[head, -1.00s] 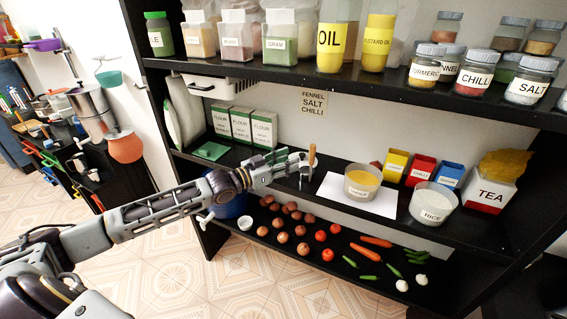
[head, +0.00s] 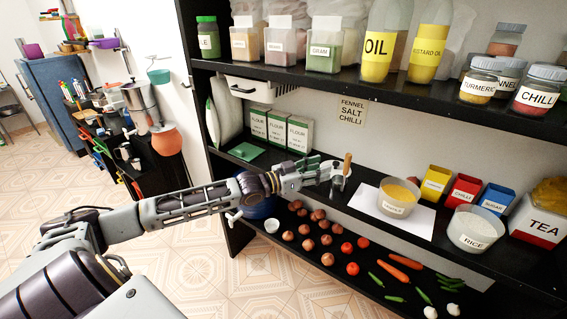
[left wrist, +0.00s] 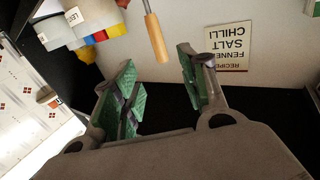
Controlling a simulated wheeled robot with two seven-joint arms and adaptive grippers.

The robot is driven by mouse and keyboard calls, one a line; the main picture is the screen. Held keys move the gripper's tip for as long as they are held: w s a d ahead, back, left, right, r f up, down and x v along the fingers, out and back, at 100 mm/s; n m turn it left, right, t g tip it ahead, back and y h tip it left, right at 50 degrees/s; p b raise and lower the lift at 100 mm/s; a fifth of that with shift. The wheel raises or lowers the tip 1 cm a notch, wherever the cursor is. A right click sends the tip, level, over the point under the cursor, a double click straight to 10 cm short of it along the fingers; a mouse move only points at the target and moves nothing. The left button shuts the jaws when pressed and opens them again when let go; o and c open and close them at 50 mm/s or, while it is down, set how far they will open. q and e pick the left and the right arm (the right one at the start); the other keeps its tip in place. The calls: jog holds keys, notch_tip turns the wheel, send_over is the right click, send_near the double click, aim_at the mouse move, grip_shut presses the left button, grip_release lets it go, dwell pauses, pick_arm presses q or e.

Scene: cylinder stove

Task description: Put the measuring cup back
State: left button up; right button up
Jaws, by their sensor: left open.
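The measuring cup (head: 337,184) is a small metallic cup with an upright wooden handle (head: 347,164). It appears to be on the middle shelf (head: 360,193), left of the white sheet; its contact with the shelf is partly hidden. My left gripper (head: 336,171) reaches in from the left, close to the cup. In the left wrist view, my left gripper (left wrist: 158,90) has its green-padded fingers apart with nothing between them. The wooden handle (left wrist: 156,38) shows beyond the fingertips there; the cup itself is out of that view. My right gripper is not in view.
Right of the cup, a yellow-filled bowl (head: 398,197) stands on a white sheet (head: 360,200), with a rice bowl (head: 475,228) farther right. Flour boxes (head: 278,130) stand behind. The upper shelf (head: 345,79) overhangs; vegetables lie on the lower shelf.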

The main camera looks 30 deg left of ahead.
pick_arm(q)
notch_tip(320, 180, down, 22)
jog(key=d+n+y, duration=0.2)
jog(key=n+y, duration=0.1)
jog(key=y, duration=0.1)
jog(key=s+a+f+g+y, duration=0.15)
jog(key=s+f, duration=0.25)
jog(key=f, duration=0.6)
jog(key=s+a+f+n+g+y, duration=0.1)
jog(key=s+a+f+g, duration=0.2)
jog(key=f, duration=0.6)
jog(key=s+a+f+y, duration=0.2)
jog(key=s+f, duration=0.3)
jog(key=f, duration=0.5)
jog(key=s+f+g, duration=0.5)
jog(key=s+f, duration=1.1)
jog(key=s, duration=0.1)
jog(key=s+d+f+g, duration=0.1)
jog(key=s+f, duration=0.2)
jog(key=s, duration=0.5)
jog(key=s+d+f+g, duration=0.2)
jog(key=s+f, duration=0.2)
jog(key=s, duration=0.5)
jog(key=s+d+f+g+y, duration=0.1)
jog(key=s+d+f, duration=0.1)
jog(key=s, duration=0.7)
jog(key=shift+f+g, duration=0.35)
jog(key=shift+f, duration=0.3)
